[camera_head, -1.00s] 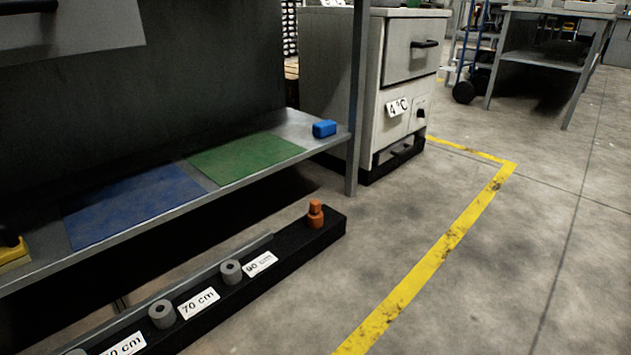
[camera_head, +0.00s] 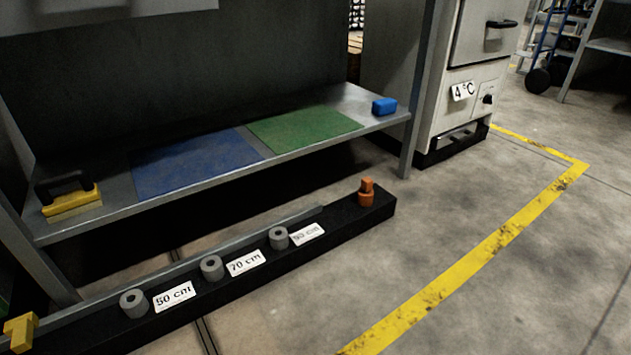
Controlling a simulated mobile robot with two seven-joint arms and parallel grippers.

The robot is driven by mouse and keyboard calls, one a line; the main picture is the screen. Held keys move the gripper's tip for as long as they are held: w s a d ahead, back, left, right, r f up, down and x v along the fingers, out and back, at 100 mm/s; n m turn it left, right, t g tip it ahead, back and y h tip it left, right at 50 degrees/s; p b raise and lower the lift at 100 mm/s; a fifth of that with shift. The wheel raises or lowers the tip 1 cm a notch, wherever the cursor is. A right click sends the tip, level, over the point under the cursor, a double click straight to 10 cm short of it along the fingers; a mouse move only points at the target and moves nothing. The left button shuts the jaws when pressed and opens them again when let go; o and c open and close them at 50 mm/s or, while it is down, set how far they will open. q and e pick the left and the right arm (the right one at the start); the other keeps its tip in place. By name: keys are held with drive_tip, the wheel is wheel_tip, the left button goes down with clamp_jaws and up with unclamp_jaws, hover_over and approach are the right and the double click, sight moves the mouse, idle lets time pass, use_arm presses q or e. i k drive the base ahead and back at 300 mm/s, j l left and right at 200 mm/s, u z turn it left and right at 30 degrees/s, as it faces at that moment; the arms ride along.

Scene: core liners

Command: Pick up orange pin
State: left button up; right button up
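The orange pin (camera_head: 366,191) stands upright on the right end of a long black rail (camera_head: 350,215) on the floor. It has a wider lower part and a narrower top. Neither of my grippers shows in the head view, so nothing is seen holding or touching the pin.
Open floor (camera_head: 450,210) lies right.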

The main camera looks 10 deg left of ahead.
sight(367, 183)
drive_tip(key=i+l+u, duration=0.3)
drive_tip(key=i+l, duration=0.25)
drive_tip(key=i, duration=0.25)
drive_tip(key=i+l+u, duration=0.35)
drive_tip(key=i+l, duration=0.4)
drive_tip(key=i+l+u, duration=0.3)
drive_tip(key=i+l, duration=0.35)
drive_tip(key=l, duration=0.25)
